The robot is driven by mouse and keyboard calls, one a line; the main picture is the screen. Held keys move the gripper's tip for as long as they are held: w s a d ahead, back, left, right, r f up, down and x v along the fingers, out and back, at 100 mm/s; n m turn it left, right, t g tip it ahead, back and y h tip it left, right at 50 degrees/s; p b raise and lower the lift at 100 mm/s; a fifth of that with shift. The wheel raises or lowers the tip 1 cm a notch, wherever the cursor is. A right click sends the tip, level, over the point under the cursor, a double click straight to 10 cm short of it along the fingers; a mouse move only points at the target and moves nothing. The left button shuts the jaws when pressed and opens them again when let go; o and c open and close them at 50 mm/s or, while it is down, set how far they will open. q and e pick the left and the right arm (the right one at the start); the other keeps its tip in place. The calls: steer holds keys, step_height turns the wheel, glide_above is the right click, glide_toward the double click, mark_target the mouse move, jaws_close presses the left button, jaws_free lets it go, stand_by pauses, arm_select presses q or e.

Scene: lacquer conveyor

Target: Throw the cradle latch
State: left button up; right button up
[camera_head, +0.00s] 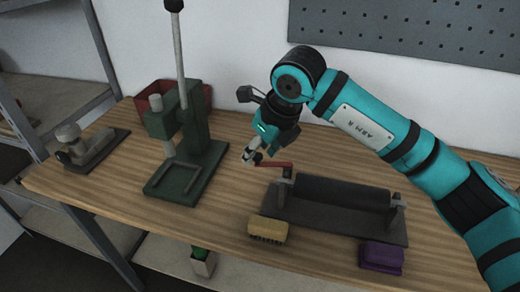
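A dark cradle with a roller (340,193) lies on a flat base plate (330,222) at the front right of the workbench. A red lever (275,165) sticks out to the left from the cradle's left post, with a small dark knob at its left end. My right gripper (252,157) points down to the left, with its fingertips at or just beside the knob. Whether they touch it or close on it is too small to tell. My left gripper is not in view.
A green press stand (180,180) with a tall lever is left of my gripper, with a red bin (150,98) behind it. A grey clamp-like fixture (88,147) is at far left. A yellow brush (268,230) and a purple block (381,257) lie in front of the cradle.

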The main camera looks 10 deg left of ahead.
steer(key=v, duration=1.2)
steer(key=shift+r, duration=0.15)
